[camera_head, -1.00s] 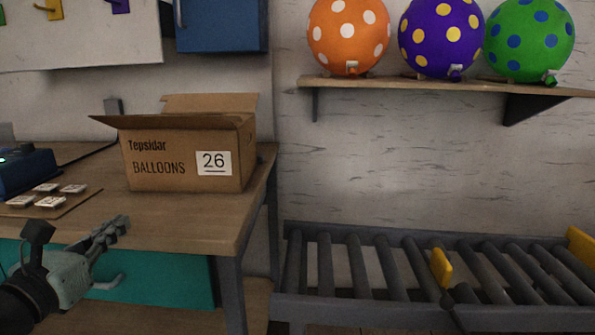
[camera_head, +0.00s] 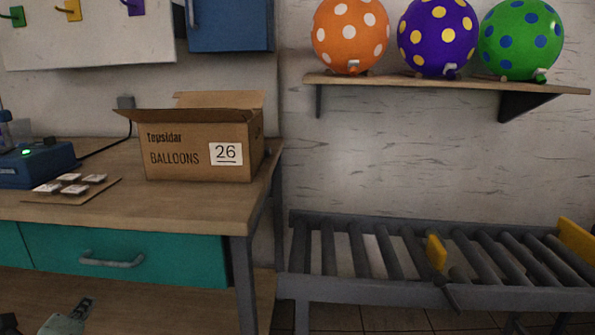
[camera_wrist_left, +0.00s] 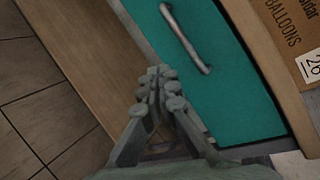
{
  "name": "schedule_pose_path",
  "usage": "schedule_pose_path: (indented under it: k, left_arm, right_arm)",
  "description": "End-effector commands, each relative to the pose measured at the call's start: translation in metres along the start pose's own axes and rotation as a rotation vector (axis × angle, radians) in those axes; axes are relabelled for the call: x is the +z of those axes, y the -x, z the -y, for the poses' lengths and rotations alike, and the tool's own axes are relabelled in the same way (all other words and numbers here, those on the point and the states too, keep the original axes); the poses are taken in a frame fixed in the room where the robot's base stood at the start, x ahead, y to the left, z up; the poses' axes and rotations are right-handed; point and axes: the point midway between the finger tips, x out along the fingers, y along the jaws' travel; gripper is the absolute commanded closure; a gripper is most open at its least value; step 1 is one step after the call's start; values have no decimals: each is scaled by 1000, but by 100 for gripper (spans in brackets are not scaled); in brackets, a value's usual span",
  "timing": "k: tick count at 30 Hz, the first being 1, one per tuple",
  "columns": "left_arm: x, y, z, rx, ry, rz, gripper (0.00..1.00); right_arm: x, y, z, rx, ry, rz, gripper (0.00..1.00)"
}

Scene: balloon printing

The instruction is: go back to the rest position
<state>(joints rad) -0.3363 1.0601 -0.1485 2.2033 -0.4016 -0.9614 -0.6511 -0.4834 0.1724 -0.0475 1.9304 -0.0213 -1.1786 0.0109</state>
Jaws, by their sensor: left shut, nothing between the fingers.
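My left gripper (camera_head: 82,308) is low at the bottom left of the head view, below the teal drawer (camera_head: 180,258) of the workbench. In the left wrist view my left gripper (camera_wrist_left: 157,80) has its fingers together with nothing between them. The drawer (camera_wrist_left: 235,100) and its grey handle (camera_wrist_left: 186,38) lie just beyond the fingers, apart from them.
An open cardboard balloon box (camera_head: 190,150) marked 26 stands on the workbench (camera_head: 190,208), near a blue device (camera_head: 40,163) and a board with small pieces (camera_head: 75,187). A roller conveyor (camera_head: 400,290) is at right. Three dotted balloons sit on a shelf (camera_head: 450,84).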

Motion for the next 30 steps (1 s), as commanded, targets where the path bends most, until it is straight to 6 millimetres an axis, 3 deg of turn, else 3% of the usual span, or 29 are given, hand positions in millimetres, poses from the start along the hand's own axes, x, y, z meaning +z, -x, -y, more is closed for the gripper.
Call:
schedule_pose_path:
  k: [1, 6, 9, 12, 15, 19, 22, 30]
  left_arm:
    - [-15, 0, -41, 104, 166, 7, 100]
    - [-75, 22, -155, 423, 670, 65, 100]
    - [-122, 49, -209, 607, 929, 118, 100]
    - [-171, 80, -248, 774, 1150, 178, 100]
    - [-211, 108, -272, 908, 1315, 235, 100]
    - [-245, 133, -287, 1019, 1441, 287, 100]
    - [-256, 141, -291, 1055, 1481, 306, 100]
    - [-258, 142, -291, 1058, 1485, 308, 100]
  right_arm:
    - [1, 0, 0, 0, 0, 1, 70]
    - [3, 0, 0, 0, 1, 5, 70]
    - [4, 0, 0, 0, 1, 7, 70]
    - [4, -1, 0, 0, 1, 7, 70]
    - [5, -1, 0, 0, 1, 8, 70]
    - [5, -1, 0, 0, 1, 9, 70]
    - [5, -1, 0, 0, 1, 9, 70]
    - [5, -1, 0, 0, 1, 10, 70]
